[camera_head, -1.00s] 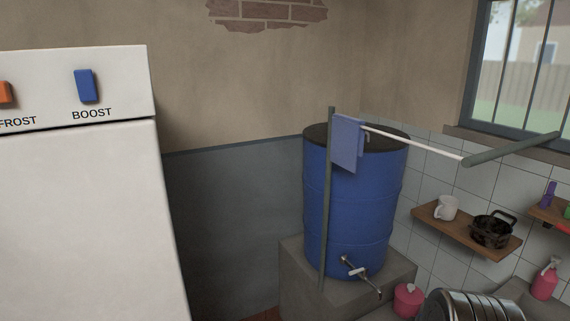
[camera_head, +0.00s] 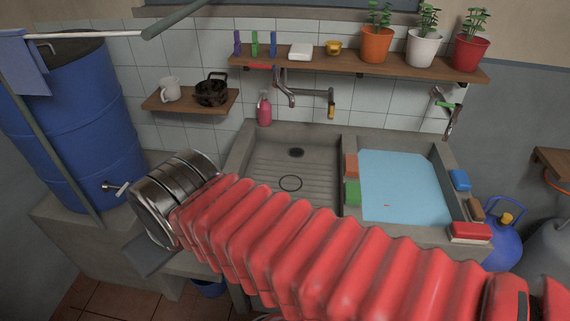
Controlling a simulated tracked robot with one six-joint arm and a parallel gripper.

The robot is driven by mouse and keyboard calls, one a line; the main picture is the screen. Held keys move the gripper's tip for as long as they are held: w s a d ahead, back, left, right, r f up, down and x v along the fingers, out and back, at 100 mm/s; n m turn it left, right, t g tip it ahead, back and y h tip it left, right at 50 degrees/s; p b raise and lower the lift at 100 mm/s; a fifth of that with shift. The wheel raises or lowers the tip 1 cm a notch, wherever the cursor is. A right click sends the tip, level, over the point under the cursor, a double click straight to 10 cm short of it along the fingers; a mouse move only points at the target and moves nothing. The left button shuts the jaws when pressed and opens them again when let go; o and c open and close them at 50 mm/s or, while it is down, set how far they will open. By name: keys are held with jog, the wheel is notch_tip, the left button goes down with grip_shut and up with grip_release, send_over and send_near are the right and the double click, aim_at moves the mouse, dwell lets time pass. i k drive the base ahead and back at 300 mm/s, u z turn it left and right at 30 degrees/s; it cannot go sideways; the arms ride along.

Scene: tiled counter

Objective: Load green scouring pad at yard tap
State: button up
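A green block, likely the scouring pad (camera_head: 353,192), rests on the ledge at the left edge of the water-filled basin, just below an orange block (camera_head: 351,165). A tap (camera_head: 115,188) sticks out low on the blue barrel (camera_head: 75,125) at the left. A second tap (camera_head: 290,88) is on the wall above the sink. My red ribbed arm crosses the foreground from the lower right. Its left end meets a ribbed metal part near the barrel. A flat grey piece below that may be my gripper (camera_head: 152,256); no fingertips are clear, so its opening is unknown.
The left basin (camera_head: 265,165) is empty except for a ring; the right one holds blue water (camera_head: 400,185). Several coloured blocks lie along its right rim. A shelf (camera_head: 380,66) carries plants and clips. A pink bottle (camera_head: 264,110) stands behind the sink.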

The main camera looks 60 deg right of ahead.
aim_at(274, 68)
jog(key=z, duration=2.4)
